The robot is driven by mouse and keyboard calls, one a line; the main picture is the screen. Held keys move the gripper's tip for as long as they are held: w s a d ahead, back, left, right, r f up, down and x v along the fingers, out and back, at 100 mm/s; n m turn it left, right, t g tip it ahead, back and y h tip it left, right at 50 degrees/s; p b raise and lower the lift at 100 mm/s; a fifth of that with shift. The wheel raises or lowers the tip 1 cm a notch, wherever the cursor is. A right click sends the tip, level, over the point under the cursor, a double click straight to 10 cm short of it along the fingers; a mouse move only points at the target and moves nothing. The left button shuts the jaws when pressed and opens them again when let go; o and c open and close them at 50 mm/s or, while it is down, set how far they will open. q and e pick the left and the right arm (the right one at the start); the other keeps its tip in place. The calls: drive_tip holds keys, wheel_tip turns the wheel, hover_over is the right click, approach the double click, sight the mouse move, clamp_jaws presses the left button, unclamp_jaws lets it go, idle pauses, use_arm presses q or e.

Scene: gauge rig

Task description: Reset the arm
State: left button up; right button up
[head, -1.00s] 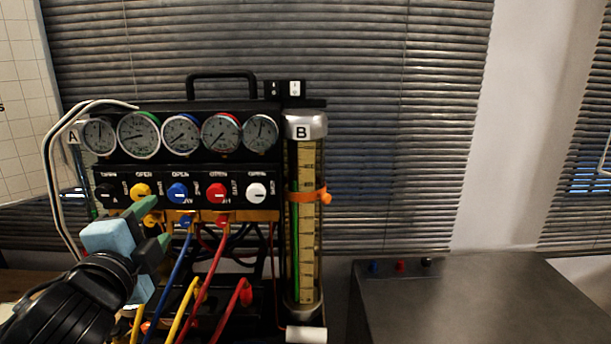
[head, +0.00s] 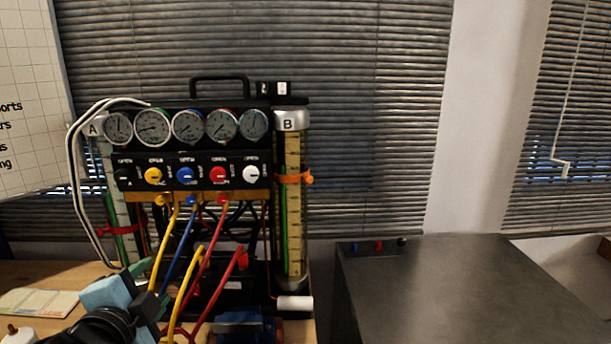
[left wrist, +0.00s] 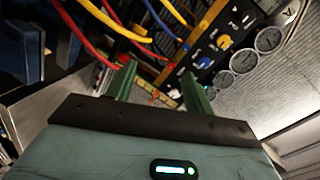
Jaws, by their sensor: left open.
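The gauge rig stands on a wooden table, with a row of round gauges (head: 187,126) above a row of coloured knobs (head: 185,174). Yellow, blue and red hoses (head: 207,255) hang from its front. A clear column marked B (head: 291,215) with an orange clip is on its right, and one marked A (head: 93,130) on its left. My left gripper (head: 155,283), with green fingers and a light blue body, is low in front of the rig's left side. It is open, with nothing seen between its fingers (left wrist: 160,88) in the left wrist view. My right gripper is not in view.
A grey metal cabinet (head: 440,290) with small coloured buttons stands to the right. A booklet (head: 38,302) lies on the wooden table (head: 20,272) at left. A blue item (head: 240,325) sits low before the rig. Slatted blinds (head: 380,100) hang behind.

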use_arm(q)
drive_tip(key=s+f+n+g, duration=0.35)
drive_tip(key=s+f, duration=0.25)
drive_tip(key=f, duration=0.5)
drive_tip(key=s+f+n+g, duration=0.35)
drive_tip(key=s+f, duration=0.35)
drive_tip(key=f, duration=0.5)
drive_tip(key=s+d+f+n+g+h, duration=0.1)
drive_tip(key=s+f+n+g, duration=0.15)
drive_tip(key=s+f, duration=0.45)
drive_tip(key=s+f+n+g, duration=0.2)
drive_tip(key=s+f+g, duration=0.2)
drive_tip(key=s, duration=0.6)
drive_tip(key=w+d+f+t+h, duration=0.1)
drive_tip(key=w+d+f+t, duration=0.2)
drive_tip(key=w+f+t, duration=0.3)
drive_tip(key=shift+f+t+h, duration=0.3)
drive_tip(key=shift+f+t, duration=0.65)
drive_tip(key=shift+f, duration=0.65)
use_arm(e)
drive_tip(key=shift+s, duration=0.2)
use_arm(q)
drive_tip(key=shift+w, duration=0.1)
drive_tip(key=shift+a, duration=0.1)
drive_tip(key=shift+c, duration=0.4)
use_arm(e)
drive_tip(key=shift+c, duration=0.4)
